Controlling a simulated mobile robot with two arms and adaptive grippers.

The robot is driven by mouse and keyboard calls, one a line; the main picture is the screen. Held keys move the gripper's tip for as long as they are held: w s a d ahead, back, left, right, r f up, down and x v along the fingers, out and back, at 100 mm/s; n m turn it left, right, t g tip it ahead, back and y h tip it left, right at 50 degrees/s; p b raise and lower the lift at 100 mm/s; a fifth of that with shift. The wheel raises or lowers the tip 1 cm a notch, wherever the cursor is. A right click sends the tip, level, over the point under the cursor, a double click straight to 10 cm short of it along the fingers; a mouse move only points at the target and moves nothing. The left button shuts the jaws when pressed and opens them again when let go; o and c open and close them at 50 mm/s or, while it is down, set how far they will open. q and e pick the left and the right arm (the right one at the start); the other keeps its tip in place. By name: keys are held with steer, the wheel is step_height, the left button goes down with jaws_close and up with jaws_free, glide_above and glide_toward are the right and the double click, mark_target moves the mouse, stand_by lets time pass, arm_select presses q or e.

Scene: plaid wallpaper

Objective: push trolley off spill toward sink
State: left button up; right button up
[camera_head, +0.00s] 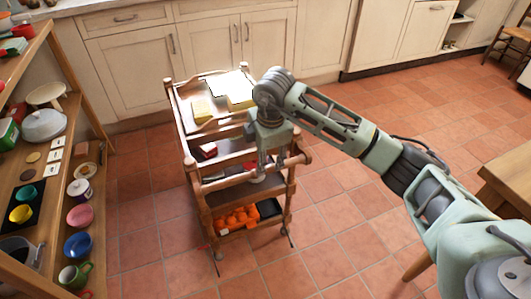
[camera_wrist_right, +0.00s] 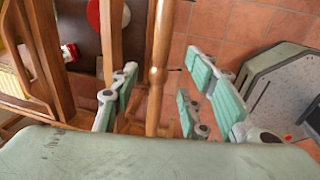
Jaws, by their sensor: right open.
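The wooden trolley (camera_head: 195,170) stands upright on the tiled floor in the head view, left of centre, with several shelves. My right arm reaches over it from the right. My right gripper (camera_head: 264,165) is at the trolley's near right side, by its handle bar (camera_head: 297,160). In the right wrist view, my open right gripper (camera_wrist_right: 160,80) has fingers on both sides of the wooden bar (camera_wrist_right: 162,40), which runs between them. Whether they touch it I cannot tell. No spill or sink can be made out. My left gripper is not in view.
Yellow blocks (camera_head: 202,108) and orange items (camera_head: 238,217) ride on the trolley. A wooden shelf unit (camera_head: 75,125) with dishes stands at left. Cream cabinets (camera_head: 130,65) line the back. A wooden table (camera_head: 510,175) is at right. Tiled floor (camera_head: 340,240) is free at the front and right.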

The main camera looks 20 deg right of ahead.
mark_target(255, 174)
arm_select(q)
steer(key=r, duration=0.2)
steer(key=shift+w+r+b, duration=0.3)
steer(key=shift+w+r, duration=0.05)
arm_select(e)
steer(key=f, duration=0.2)
steer(key=w+f, duration=0.1)
steer(key=f, duration=0.2)
steer(key=shift+a+f, duration=0.1)
steer(key=shift+f, duration=0.2)
steer(key=shift+c, duration=0.3)
jaws_close()
steer(key=shift+w, duration=0.1)
